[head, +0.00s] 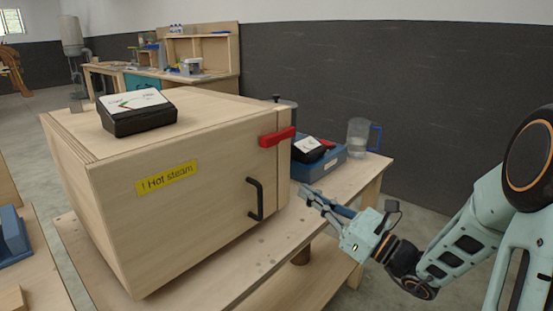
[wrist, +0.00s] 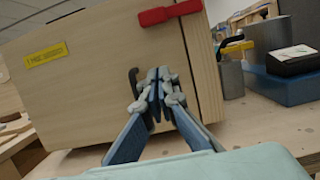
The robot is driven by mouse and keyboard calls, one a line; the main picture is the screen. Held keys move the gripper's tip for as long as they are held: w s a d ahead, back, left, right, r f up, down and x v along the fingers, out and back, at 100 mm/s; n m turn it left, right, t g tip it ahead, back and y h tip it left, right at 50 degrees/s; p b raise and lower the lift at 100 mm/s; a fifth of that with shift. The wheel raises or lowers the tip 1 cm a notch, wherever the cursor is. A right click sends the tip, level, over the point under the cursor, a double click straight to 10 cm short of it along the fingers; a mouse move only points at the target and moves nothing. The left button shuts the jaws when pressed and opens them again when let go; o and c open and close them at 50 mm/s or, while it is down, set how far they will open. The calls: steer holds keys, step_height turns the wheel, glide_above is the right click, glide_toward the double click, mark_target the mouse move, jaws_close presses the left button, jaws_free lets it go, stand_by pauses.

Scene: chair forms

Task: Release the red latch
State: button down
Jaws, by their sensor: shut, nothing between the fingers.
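The red latch (head: 277,137) sits near the top right of the wooden box's (head: 190,210) front, lying roughly level across the gap between door and side frame. It also shows in the wrist view as a red latch (wrist: 170,12) at the top. A black door handle (head: 256,200) is below it. My gripper (head: 306,192) is in front of the box, to the right of the handle and lower than the latch in the head view. Its fingers (wrist: 160,80) are shut and empty, apart from the latch. In the wrist view they partly hide the handle.
A yellow "Hot steam" label (head: 167,178) is on the door. A black case (head: 137,112) lies on top of the box. A blue bin (head: 320,165) and a clear jug (head: 358,137) stand on the bench right of it. Floor right of the bench is clear.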

mark_target(279, 137)
steer(key=b+x, duration=0.1)
steer(key=x, duration=0.9)
steer(key=shift+b, duration=0.3)
step_height(279, 137, up, 4)
steer(key=shift+r, duration=0.1)
